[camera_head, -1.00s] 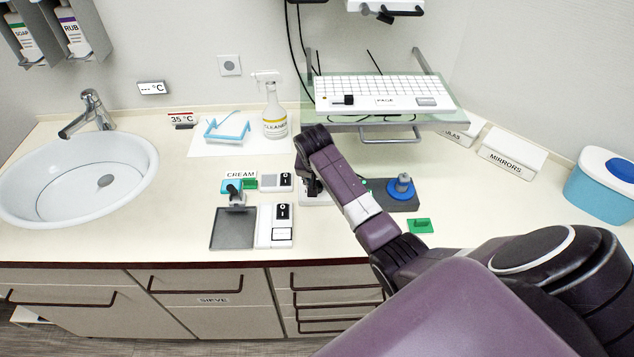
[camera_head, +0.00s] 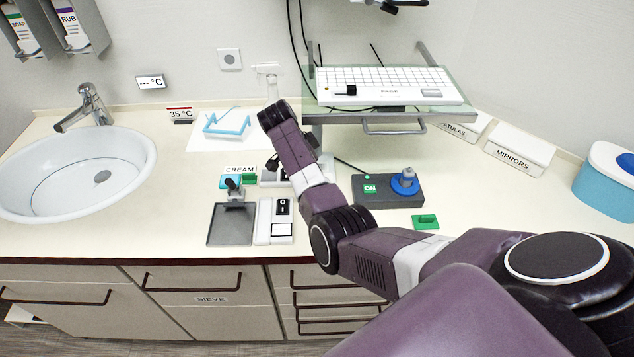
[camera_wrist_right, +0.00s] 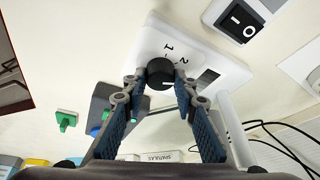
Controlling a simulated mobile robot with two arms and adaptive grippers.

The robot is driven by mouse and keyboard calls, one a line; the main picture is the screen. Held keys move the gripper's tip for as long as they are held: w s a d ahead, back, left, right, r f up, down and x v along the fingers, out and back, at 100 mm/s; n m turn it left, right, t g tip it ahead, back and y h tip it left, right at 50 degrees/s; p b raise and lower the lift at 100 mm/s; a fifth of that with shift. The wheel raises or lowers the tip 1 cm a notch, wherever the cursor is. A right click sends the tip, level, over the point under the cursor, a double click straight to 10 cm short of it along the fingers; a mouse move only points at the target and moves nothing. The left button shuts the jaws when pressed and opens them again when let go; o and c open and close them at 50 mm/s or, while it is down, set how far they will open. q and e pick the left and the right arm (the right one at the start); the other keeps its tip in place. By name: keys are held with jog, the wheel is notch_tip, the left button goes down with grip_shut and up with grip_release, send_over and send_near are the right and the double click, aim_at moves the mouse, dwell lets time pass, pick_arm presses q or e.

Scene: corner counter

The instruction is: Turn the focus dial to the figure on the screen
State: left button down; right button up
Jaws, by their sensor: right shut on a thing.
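The focus dial looks like the black round knob (camera_wrist_right: 160,72) on a white plate (camera_wrist_right: 190,58) in the right wrist view. The figures 1 and 2 are printed beside it, and a pale mark shows on the knob's near side. My right gripper (camera_wrist_right: 158,84) is shut on this knob, one blue-padded finger on each side. In the head view my right arm hides the knob and gripper. My left gripper is not in view.
A black rocker switch (camera_wrist_right: 240,20) lies close to the plate. In the head view, a grey block (camera_head: 388,203) with a blue dial, a green piece (camera_head: 425,222), a dark tray (camera_head: 230,225) and a keyboard shelf (camera_head: 385,86) surround the arm. The sink (camera_head: 70,170) is left.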

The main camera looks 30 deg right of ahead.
jog(key=m+b, duration=0.1)
jog(key=b, duration=0.1)
jog(key=m+g+b, duration=0.1)
jog(key=m, duration=0.1)
jog(key=shift+w+f+m+b, duration=0.1)
jog(key=shift+w+m+b, duration=0.05)
jog(key=shift+m+b, duration=0.2)
jog(key=shift+m+g+b, duration=0.4)
jog(key=shift+m+b, duration=0.05)
jog(key=shift+b, duration=0.15)
jog(key=o, duration=1.2)
jog(key=shift+c, duration=0.2)
